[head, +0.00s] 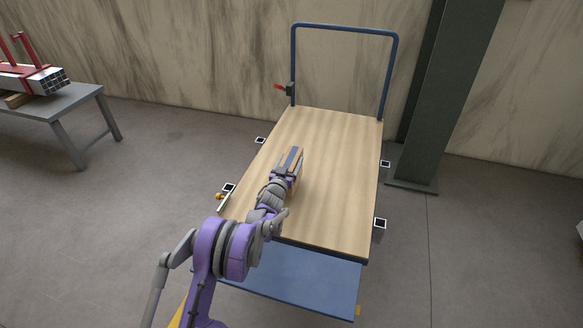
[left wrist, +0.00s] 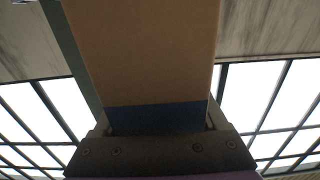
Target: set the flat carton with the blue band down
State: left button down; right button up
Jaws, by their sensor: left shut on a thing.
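The flat carton with the blue band (head: 293,157) is brown cardboard and shows over the wooden top of a trolley (head: 335,150) in the head view. My left gripper (head: 284,176) is shut on it, at its near end. In the left wrist view the carton (left wrist: 145,50) fills the upper middle, with its blue band (left wrist: 155,118) close to the gripper (left wrist: 160,135). I cannot tell whether the carton touches the trolley top. My right gripper is not in view.
The trolley has a blue push handle (head: 345,30) at its far end and a blue lower shelf (head: 290,280). A dark green column (head: 445,90) stands behind at the right. A grey bench (head: 70,100) with metal tubes is at the left. The wooden top around the carton is bare.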

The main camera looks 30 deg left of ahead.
pick_arm(q)
jog(key=shift+f, duration=1.05)
jog(key=shift+f+b, duration=0.2)
jog(key=shift+b, duration=0.1)
grip_release()
jog(key=shift+r, duration=0.1)
